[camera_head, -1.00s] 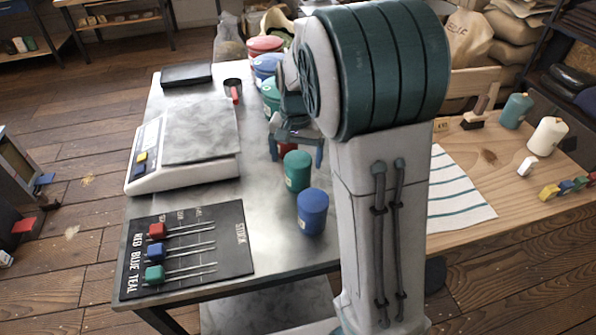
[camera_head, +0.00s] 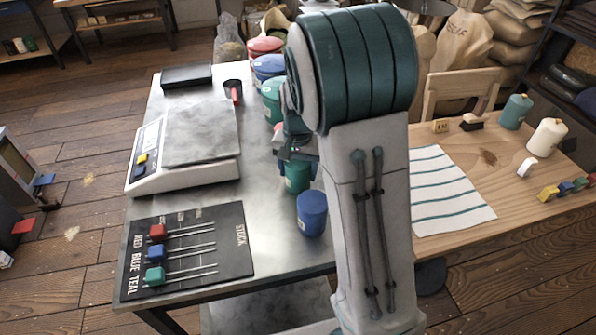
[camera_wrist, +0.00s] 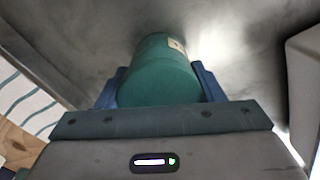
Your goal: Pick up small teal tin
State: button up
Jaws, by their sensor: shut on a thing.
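The small teal tin (camera_head: 297,178) stands on the metal table. My gripper (camera_head: 297,165) is around it from above, shut on it. In the wrist view the tin (camera_wrist: 160,70) sits between the two blue fingers of my gripper (camera_wrist: 160,85), one on each side. A pale label shows on its side. The gripper body hides part of the tin in the head view. I cannot tell any gap between the tin and the table.
A blue tin (camera_head: 312,213) stands close in front. Larger red, blue and teal tins (camera_head: 273,95) stand behind. A scale (camera_head: 190,150) and a black stock board (camera_head: 215,235) lie to the left. A wooden table with a striped cloth (camera_head: 440,190) is at the right.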

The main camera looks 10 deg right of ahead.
jog(key=shift+r, duration=0.1)
notch_tip(320, 180, up, 4)
jog(key=s+a+r, duration=0.6)
jog(key=a+r, duration=0.1)
jog(key=a, duration=0.3)
jog(key=shift+b, duration=0.35)
